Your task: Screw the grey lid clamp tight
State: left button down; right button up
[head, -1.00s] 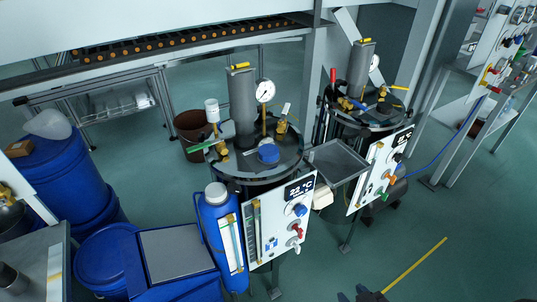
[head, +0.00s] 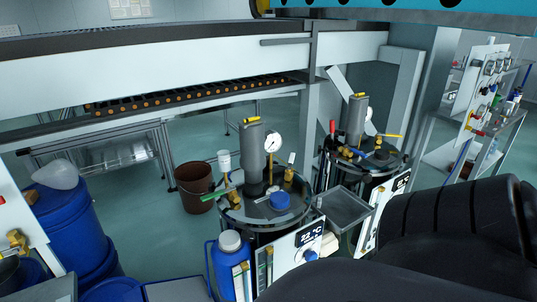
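Two round tanks with dark lids stand in the middle of the head view. The near tank lid (head: 240,212) carries a grey cylinder (head: 252,158), a pressure gauge (head: 272,142), a blue knob (head: 280,200) and brass valves. The far tank lid (head: 345,158) carries a similar grey cylinder (head: 357,118). I cannot tell which part is the grey lid clamp. My dark right arm fills the lower right and hides part of the far tank's panel and the floor. Neither gripper is in view.
A grey tray (head: 342,208) sits between the tanks. A front panel (head: 290,258) with a display is on the near tank. A blue canister (head: 229,262) stands beside it. Blue drums (head: 72,225) are at the left, a brown bin (head: 194,185) behind. A conveyor beam (head: 170,72) crosses the back.

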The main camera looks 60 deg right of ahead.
aim_at(318, 202)
jog(key=k+l+u, duration=0.1)
jog(key=l+u, duration=0.15)
jog(key=u, duration=0.15)
jog(key=k+l+u, duration=0.15)
jog(key=u, duration=0.25)
jog(key=k+l, duration=1.8)
